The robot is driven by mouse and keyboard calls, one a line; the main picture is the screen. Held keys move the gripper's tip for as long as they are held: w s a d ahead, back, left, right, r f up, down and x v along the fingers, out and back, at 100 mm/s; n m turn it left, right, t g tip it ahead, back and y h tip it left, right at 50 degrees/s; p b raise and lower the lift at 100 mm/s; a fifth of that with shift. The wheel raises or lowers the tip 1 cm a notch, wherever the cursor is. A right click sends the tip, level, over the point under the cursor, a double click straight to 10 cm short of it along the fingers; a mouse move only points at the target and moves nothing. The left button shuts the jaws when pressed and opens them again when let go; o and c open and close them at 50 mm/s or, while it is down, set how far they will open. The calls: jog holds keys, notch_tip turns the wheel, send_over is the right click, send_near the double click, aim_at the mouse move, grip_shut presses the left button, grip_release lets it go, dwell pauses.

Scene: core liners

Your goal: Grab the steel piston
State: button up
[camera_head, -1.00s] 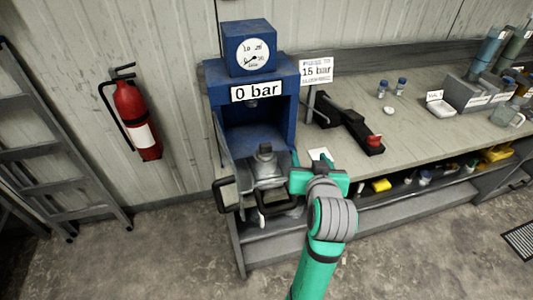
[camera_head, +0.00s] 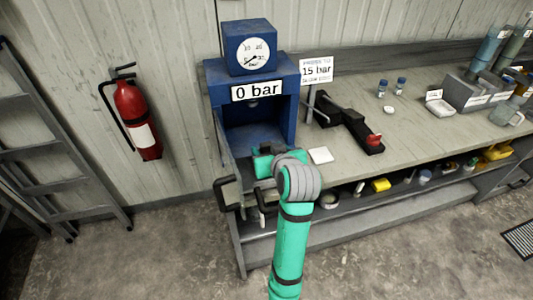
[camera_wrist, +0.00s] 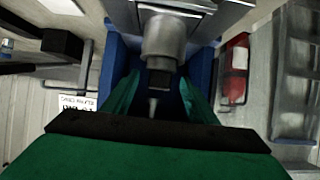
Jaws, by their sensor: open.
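The steel piston (camera_wrist: 165,35) shows in the wrist view as a grey cylinder with a narrower dark end, at upper centre. In the head view it is hidden behind my gripper and arm. My gripper (camera_head: 264,163) is at the front opening of the blue press (camera_head: 250,98), where the piston stood in view earlier. In the wrist view its two green fingers (camera_wrist: 158,100) are apart, one on each side of the line of the piston's narrow end. I cannot tell whether they touch it.
The press carries a dial gauge (camera_head: 250,55) and a "0 bar" sign (camera_head: 257,90). Dark handles (camera_head: 226,192) stick out at the front. A black tool with a red knob (camera_head: 374,140) lies on the bench to the right. A fire extinguisher (camera_head: 137,118) hangs on the left wall.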

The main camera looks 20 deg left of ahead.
jog(key=shift+x, duration=1.45)
jog(key=shift+c, duration=0.4)
jog(key=c, duration=1.2)
